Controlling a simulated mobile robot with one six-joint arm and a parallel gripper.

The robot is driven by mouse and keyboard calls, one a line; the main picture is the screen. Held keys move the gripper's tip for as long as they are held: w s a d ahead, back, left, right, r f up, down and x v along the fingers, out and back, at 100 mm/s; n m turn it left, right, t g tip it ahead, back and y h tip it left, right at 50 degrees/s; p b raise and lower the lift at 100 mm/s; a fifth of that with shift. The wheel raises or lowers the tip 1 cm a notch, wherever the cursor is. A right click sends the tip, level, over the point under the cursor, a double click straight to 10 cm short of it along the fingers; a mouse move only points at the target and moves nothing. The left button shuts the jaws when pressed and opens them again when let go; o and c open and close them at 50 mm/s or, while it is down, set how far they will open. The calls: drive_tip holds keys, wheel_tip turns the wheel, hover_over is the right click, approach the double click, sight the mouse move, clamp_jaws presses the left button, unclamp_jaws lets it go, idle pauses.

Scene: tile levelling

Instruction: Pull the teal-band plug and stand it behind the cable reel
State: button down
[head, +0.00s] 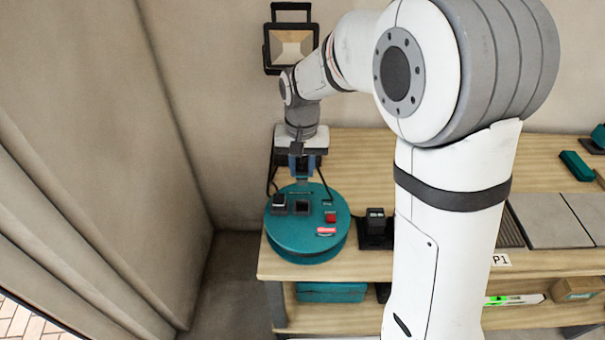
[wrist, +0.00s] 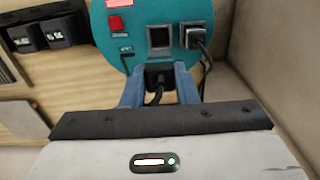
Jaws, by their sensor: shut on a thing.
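The teal cable reel (head: 310,247) lies face up near the left end of the bench, and its face fills the top of the wrist view (wrist: 185,18). It has one empty dark socket (wrist: 158,38) and one socket with a black plug (wrist: 196,38) in it, beside a red switch (wrist: 115,24). My gripper (wrist: 159,84), with blue fingers, is shut on a black plug (wrist: 157,75) with a cable. In the head view my gripper (head: 302,172) is at the reel's far edge. The held plug's band is hidden, and I cannot tell whether its base touches the bench.
A work lamp (head: 290,45) shows beyond my arm by the wall. Black blocks (head: 376,228) sit right of the reel. Grey tiles (head: 545,222) lie farther right. A lower shelf holds a teal case (head: 330,292). Bare wood lies right of my gripper.

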sight(302, 167)
drive_tip(key=shift+r+p, duration=1.75)
drive_tip(key=shift+r, duration=0.95)
drive_tip(key=shift+f, duration=0.15)
drive_tip(key=w+d+f+b, duration=0.2)
drive_tip(key=w+d+f, duration=0.1)
drive_tip(key=w+f, duration=0.2)
drive_tip(key=w+d+f+b, duration=0.3)
drive_tip(key=w+f, duration=0.3)
drive_tip(key=f, duration=0.1)
drive_tip(key=w+d+f+b, duration=0.3)
drive_tip(key=w+f, duration=0.2)
drive_tip(key=f, duration=0.1)
drive_tip(key=shift+w+f, duration=0.3)
drive_tip(key=shift+f, duration=2.1)
